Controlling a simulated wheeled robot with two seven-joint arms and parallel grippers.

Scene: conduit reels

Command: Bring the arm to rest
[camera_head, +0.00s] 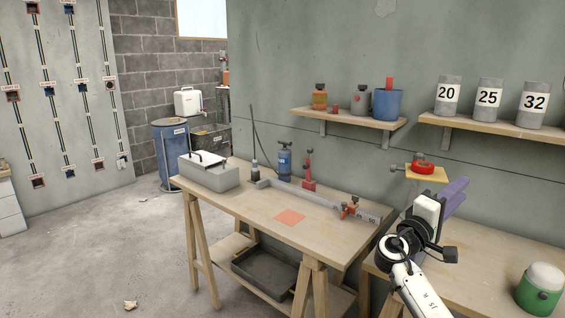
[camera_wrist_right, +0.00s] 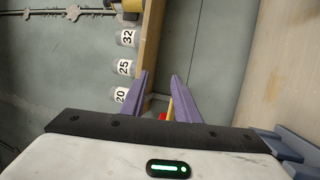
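My right arm comes in from the bottom right of the head view. Its gripper (camera_head: 455,192) has purple fingers and is raised above the right-hand bench, in front of the grey-green wall. In the right wrist view the two purple fingers (camera_wrist_right: 160,80) stand apart, so the gripper is open. A narrow yellow edge and a red bit show between the fingers, seemingly beyond them and not gripped. A red piece (camera_head: 422,166) on a yellow plate (camera_head: 428,175) shows just behind the gripper in the head view. My left gripper is not in view.
The wooden workbench (camera_head: 250,203) carries a grey box (camera_head: 208,176), a blue bottle (camera_head: 285,160), a red tool and a long grey bar. A green container (camera_head: 540,288) stands on the right bench. Wall shelves hold cans marked 20, 25 and 32. The floor at left is mostly clear.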

